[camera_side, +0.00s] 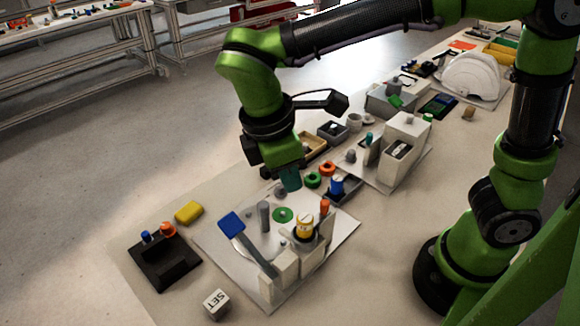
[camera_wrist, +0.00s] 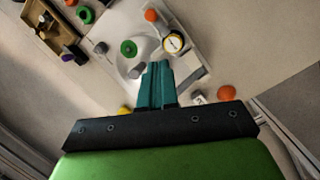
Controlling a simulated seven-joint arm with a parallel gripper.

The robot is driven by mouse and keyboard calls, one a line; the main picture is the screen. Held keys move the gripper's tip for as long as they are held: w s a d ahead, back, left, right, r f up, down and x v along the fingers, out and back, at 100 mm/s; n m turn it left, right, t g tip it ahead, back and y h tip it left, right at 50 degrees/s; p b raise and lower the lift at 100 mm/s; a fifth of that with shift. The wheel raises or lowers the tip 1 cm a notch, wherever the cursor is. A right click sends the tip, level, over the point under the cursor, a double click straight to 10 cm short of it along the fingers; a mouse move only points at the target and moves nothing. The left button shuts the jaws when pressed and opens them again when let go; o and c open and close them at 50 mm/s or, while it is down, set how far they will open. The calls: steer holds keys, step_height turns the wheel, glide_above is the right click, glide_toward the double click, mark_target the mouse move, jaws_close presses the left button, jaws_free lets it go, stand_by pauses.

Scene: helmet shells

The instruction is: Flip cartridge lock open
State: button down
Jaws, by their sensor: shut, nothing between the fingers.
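A lever with a blue paddle end (camera_side: 231,222) and a grey arm (camera_side: 260,259) slopes up from white blocks (camera_side: 286,267) on a pale plate (camera_side: 340,236). I cannot tell for sure which part is the cartridge lock. A yellow cylinder with a round dial top (camera_side: 304,229) stands beside the blocks; its dial shows in the wrist view (camera_wrist: 173,42). My gripper (camera_side: 291,184) has teal fingers, pointing down above the plate's far side, apart from the lever. In the wrist view the fingers (camera_wrist: 157,72) are together and empty, and the blue paddle is hidden.
A grey post (camera_side: 264,216) and green ring (camera_side: 282,215) stand on the plate. A black block (camera_side: 165,262), yellow block (camera_side: 189,212) and SET cube (camera_side: 216,304) lie nearby at left and front. Another fixture (camera_side: 404,142) stands behind. Bare table lies at right.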

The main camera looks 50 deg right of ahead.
mark_target(325, 200)
steer(key=shift+d+r+n+g+h, duration=0.2)
steer(key=shift+r+n+g+h, duration=0.3)
steer(key=shift+r+n, duration=0.6)
steer(key=shift+f, duration=0.15)
steer(key=x, duration=1)
steer(key=shift+d, duration=0.15)
steer(key=shift+s+d, duration=0.1)
steer(key=shift+d, duration=1.1)
steer(key=v, duration=1)
steer(key=shift+a, duration=0.35)
